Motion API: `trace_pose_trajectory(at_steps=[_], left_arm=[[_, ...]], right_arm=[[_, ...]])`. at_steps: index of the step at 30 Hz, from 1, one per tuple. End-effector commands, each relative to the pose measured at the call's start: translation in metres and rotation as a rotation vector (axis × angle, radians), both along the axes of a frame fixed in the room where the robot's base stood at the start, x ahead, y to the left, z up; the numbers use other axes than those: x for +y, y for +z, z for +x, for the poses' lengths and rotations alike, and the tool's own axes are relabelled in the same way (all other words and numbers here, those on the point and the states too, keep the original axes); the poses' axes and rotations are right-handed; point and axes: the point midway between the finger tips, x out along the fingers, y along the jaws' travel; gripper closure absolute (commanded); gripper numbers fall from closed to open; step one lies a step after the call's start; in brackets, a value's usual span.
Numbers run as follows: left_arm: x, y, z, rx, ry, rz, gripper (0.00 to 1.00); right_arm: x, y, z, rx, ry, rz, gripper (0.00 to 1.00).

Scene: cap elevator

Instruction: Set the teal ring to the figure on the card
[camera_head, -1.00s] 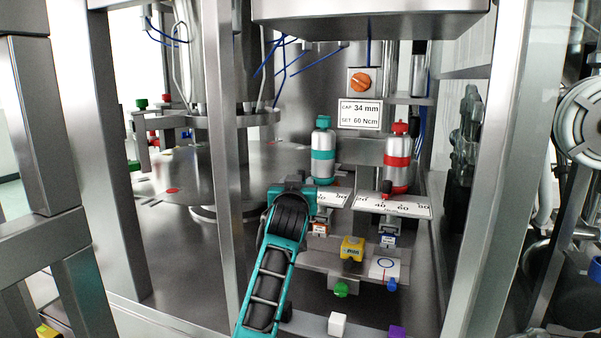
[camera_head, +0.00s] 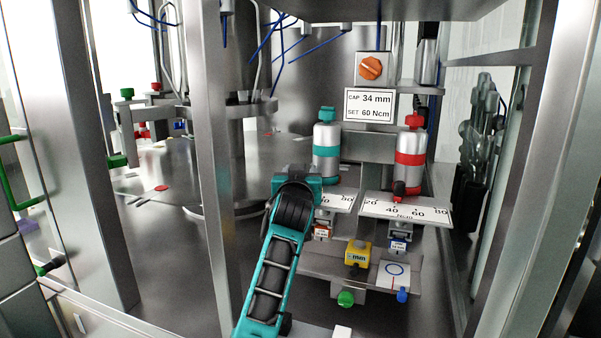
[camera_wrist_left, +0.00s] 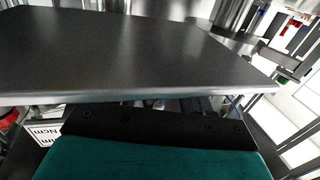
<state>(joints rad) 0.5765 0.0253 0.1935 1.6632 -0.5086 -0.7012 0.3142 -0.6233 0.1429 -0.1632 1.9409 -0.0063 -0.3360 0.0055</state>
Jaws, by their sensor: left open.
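The card (camera_head: 369,106) reads CAP 34 mm and SET 60 Ncm. Left below it stands a silver cylinder with a teal ring (camera_head: 326,152) and a teal cap. Its scale plate (camera_head: 339,201) shows only its right part. My arm covers the rest, and no pointer shows there. My left gripper (camera_head: 300,182) is at the end of the teal arm, just left of and below the teal cylinder. Its fingers are hidden in the head view, and no held thing shows. In the left wrist view, the card (camera_wrist_left: 43,133) is partly visible. My right gripper is out of view.
A similar cylinder with a red ring (camera_head: 411,158) stands to the right over its own scale plate (camera_head: 430,213). An orange knob (camera_head: 370,67) is above the card. A lower shelf holds a yellow block (camera_head: 357,253). A steel post (camera_head: 212,150) stands left of my arm.

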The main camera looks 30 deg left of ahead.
Motion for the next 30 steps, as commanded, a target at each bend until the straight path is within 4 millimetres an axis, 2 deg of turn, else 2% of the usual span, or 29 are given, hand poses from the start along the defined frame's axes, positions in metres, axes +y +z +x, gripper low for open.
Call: trace_pose_trajectory(at_steps=[7, 22, 30], left_arm=[[-0.0003, -0.0002, -0.0001, 0.000, 0.000, 0.000, 0.52], [-0.0001, -0.0001, 0.0000, 0.000, 0.000, 0.000, 1.00], [0.0000, 0.0001, 0.0000, 0.000, 0.000, 0.001, 1.00]], right_arm=[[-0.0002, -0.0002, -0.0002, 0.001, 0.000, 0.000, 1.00], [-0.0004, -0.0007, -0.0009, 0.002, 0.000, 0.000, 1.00], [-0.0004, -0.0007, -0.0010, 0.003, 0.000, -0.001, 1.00]])
